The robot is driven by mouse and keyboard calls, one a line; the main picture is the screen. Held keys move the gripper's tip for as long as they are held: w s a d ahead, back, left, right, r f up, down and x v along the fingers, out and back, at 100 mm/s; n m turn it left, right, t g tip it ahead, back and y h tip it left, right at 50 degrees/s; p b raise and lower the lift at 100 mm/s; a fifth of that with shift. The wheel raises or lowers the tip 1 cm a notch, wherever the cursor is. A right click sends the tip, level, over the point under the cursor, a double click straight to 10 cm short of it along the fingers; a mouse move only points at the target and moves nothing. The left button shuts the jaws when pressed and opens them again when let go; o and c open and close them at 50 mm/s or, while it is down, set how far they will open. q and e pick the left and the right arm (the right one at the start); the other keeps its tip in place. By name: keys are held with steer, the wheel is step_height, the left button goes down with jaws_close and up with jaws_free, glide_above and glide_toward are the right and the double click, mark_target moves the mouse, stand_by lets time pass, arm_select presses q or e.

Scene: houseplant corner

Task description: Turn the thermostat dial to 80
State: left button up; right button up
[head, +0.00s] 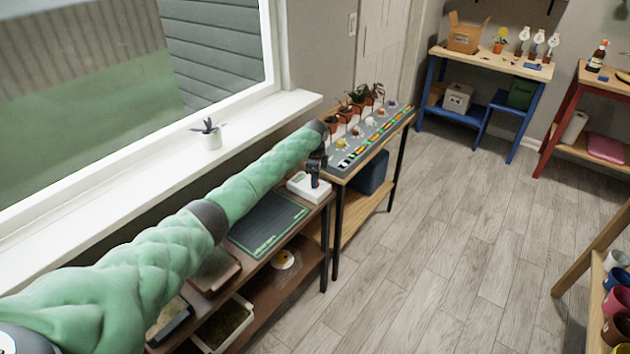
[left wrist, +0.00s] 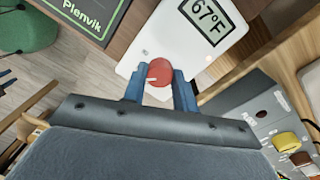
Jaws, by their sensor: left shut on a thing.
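The thermostat is a white box (head: 309,188) on the dark brown shelf unit's top in the head view. In the left wrist view its white face (left wrist: 165,38) has a display (left wrist: 207,17) reading 67°F. Its red round dial (left wrist: 159,71) has a white mark pointing to the left in that view. My left gripper (head: 314,183) reaches down over the thermostat in the head view. In the left wrist view the left gripper's blue fingers (left wrist: 160,82) are shut on the dial, one on each side. My right gripper is in neither view.
A dark green mat (head: 268,225) lies beside the thermostat. A grey panel (head: 365,140) with coloured knobs sits on the adjoining table, with potted plants (head: 357,97) behind it. The window sill (head: 160,155) runs along the left. The wooden floor (head: 430,230) is open to the right.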

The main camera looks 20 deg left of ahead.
arm_select(q)
steer(key=shift+m, duration=0.5)
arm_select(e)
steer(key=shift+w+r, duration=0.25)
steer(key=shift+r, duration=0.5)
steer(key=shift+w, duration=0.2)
